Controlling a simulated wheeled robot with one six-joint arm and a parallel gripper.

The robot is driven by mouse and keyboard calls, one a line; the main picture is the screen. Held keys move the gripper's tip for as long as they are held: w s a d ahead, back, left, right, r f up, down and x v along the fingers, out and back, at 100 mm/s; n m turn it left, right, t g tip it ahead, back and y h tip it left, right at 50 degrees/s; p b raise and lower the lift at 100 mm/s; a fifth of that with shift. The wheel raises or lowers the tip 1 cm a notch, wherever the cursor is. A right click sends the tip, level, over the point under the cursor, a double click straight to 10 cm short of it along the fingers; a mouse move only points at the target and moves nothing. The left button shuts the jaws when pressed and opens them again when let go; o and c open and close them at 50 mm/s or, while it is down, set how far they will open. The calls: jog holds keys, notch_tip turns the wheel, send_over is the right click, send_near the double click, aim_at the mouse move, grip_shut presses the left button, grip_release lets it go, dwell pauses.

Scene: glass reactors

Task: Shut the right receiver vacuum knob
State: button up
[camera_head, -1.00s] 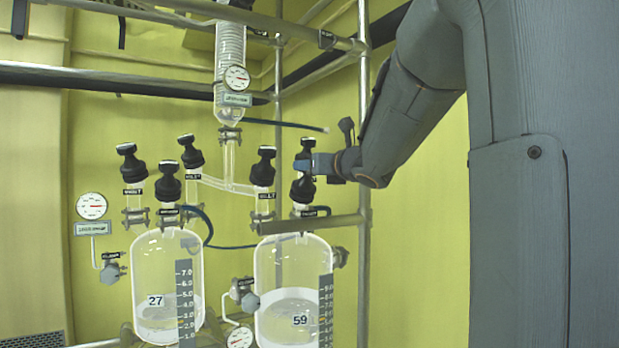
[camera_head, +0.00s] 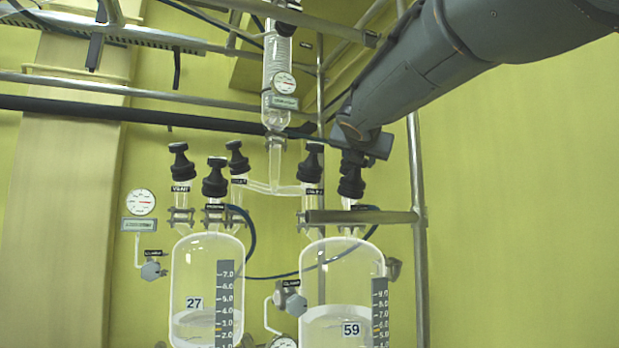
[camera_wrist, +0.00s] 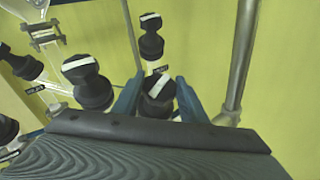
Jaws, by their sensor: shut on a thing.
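The right receiver (camera_head: 345,270) is a clear glass vessel marked 59, with some liquid inside. A black knob (camera_head: 351,184) stands on its top; its label is too blurred and covered to read. My gripper (camera_head: 355,160) is at this knob from above, with the arm coming in from the upper right. In the wrist view the knob (camera_wrist: 157,88), with a white bar on its top, sits between the two blue fingers of my gripper (camera_wrist: 158,96). The fingers are shut on it. The knob's lower part is hidden in the wrist view.
Other black knobs stand close by, including one (camera_head: 312,160) just left of my gripper. The left receiver (camera_head: 207,285) is marked 27. A metal bar (camera_head: 365,216) crosses before the right receiver's neck. An upright post (camera_head: 419,190) stands to the right.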

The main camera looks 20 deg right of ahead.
jog(key=shift+w+a+f+m+g+h+b, duration=0.15)
jog(key=shift+m+g+h+b, duration=0.35)
jog(key=shift+m, duration=0.3)
jog(key=shift+r+m+g+h, duration=0.2)
jog(key=shift+m+g+h, duration=0.55)
jog(key=shift+m, duration=0.35)
jog(key=shift+r+m+g+h+p, duration=0.15)
jog(key=shift+m+g+h+p, duration=0.2)
jog(key=shift+m+g+p, duration=0.75)
jog(key=m+g+h+p, duration=0.1)
jog(key=m+g+p, duration=0.2)
jog(key=p, duration=0.3)
jog(key=m+g+p, duration=0.5)
jog(key=p, duration=0.7)
jog(key=shift+r+y+p, duration=0.15)
jog(key=shift+y+p, duration=0.25)
jog(key=m+g+y+p, duration=0.2)
jog(key=m+g+p, duration=0.2)
jog(key=p, duration=0.9)
jog(key=m+y+p, duration=0.1)
jog(key=g+y+p, duration=0.1)
jog(key=p, duration=0.1)
jog(key=shift+d+m+g, duration=0.2)
jog(key=shift+m+g, duration=0.05)
jog(key=shift+m, duration=0.15)
jog(key=shift+w+f+m+g+y+p, duration=0.1)
jog(key=shift+f+m+g+y+p, duration=0.2)
jog(key=shift+m, duration=0.2)
jog(key=shift+y, duration=0.3)
